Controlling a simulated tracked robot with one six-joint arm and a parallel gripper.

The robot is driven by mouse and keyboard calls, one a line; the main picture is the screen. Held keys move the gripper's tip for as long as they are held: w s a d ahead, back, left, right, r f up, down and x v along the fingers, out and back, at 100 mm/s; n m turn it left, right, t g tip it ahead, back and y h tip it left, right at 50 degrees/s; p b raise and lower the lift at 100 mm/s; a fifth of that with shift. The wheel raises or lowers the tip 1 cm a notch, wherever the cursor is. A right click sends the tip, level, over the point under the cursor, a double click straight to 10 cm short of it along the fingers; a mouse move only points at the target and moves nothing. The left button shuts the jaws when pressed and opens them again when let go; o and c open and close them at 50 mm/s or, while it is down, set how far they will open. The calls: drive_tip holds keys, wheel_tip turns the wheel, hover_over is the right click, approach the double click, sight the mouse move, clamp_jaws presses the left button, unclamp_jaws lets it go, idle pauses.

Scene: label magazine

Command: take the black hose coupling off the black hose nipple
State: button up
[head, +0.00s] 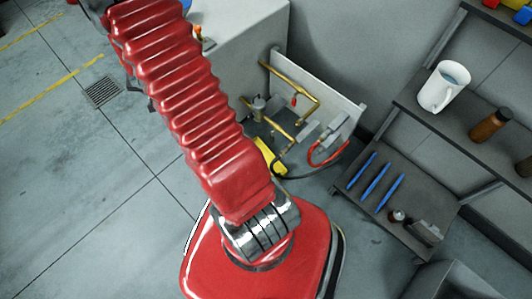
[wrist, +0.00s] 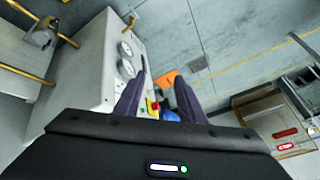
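My gripper (wrist: 162,82) shows in the wrist view with its two dark fingers apart and nothing held between them. In the head view my red arm covers the gripper. A thin black hose (head: 292,177) curves low beside the panel with brass pipes in the head view. The black hose coupling and the black hose nipple are too small or hidden to tell apart there. I cannot make out either one in the wrist view.
A grey panel (head: 345,112) carries brass pipes (head: 290,84) and a red hose (head: 322,157). The wrist view shows a cabinet with gauges (wrist: 126,67) and an orange object (wrist: 168,78). Floor at left is clear.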

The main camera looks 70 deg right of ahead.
drive_tip(key=s+d+f+m+g+h, duration=0.1)
drive_tip(key=s+d+f+m, duration=0.15)
drive_tip(key=d+f, duration=0.3)
drive_tip(key=s+d+f+m+h, duration=0.1)
drive_tip(key=s+d+f, duration=0.25)
drive_tip(key=f, duration=0.35)
drive_tip(key=m+g+h, duration=0.2)
drive_tip(key=m+g, duration=0.5)
drive_tip(key=g, duration=0.1)
approach(283, 152)
drive_tip(key=shift+s+d+f, duration=0.15)
drive_tip(key=shift+d+f, duration=0.05)
drive_tip(key=shift+f, duration=0.15)
drive_tip(key=shift+n+h, duration=0.25)
drive_tip(key=shift+h, duration=0.05)
drive_tip(key=shift+x, duration=4.45)
drive_tip(key=shift+c, duration=0.2)
clamp_jaws()
